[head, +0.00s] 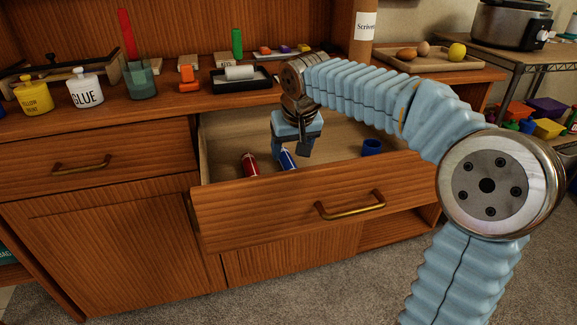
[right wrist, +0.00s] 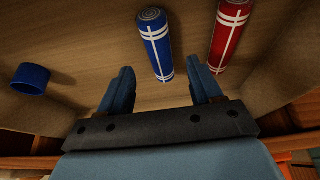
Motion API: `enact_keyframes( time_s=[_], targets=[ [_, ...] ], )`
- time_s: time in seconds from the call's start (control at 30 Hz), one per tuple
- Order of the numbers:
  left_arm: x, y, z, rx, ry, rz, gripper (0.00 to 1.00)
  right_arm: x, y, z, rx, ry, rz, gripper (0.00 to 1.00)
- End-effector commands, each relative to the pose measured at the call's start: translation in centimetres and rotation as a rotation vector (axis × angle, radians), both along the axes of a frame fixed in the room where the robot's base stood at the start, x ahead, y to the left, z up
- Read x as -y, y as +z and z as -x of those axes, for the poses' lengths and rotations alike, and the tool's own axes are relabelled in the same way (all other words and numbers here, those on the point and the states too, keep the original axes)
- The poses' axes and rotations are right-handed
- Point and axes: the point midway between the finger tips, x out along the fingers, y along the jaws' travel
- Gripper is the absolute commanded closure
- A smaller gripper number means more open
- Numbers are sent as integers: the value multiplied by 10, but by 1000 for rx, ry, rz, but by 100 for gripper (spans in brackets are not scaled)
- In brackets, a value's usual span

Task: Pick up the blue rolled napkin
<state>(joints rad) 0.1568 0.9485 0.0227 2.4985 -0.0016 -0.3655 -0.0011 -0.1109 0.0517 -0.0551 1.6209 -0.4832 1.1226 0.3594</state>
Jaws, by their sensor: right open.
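The blue rolled napkin (right wrist: 155,42), with white stripes, lies in the open drawer (head: 300,208). In the head view the napkin (head: 287,158) is partly hidden behind my right gripper. My right gripper (head: 298,150) reaches down into the drawer from above. In the right wrist view the gripper (right wrist: 163,85) is open, with its fingers apart and the near end of the blue napkin showing between them. Whether a finger touches the napkin I cannot tell. My left gripper is not in view.
A red rolled napkin (right wrist: 230,32) lies beside the blue one, close to one finger. It also shows in the head view (head: 250,164). A blue ring or cup (right wrist: 31,79) stands in the drawer, apart from them. The drawer front and walls surround the gripper.

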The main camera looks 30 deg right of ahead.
Motion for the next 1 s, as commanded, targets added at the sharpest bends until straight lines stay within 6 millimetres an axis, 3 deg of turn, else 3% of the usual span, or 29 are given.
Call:
enact_keyframes(
  time_s=[0.3, 0.57, 1.0],
  targets=[
    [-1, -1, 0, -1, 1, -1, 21, 6, -42, -19, -3, 0, 0, 35],
    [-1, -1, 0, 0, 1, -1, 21, 6, -45, -21, -1, 0, 0, 35],
    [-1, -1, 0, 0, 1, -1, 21, 6, -45, -21, -1, 0, 0, 97]
  ],
)
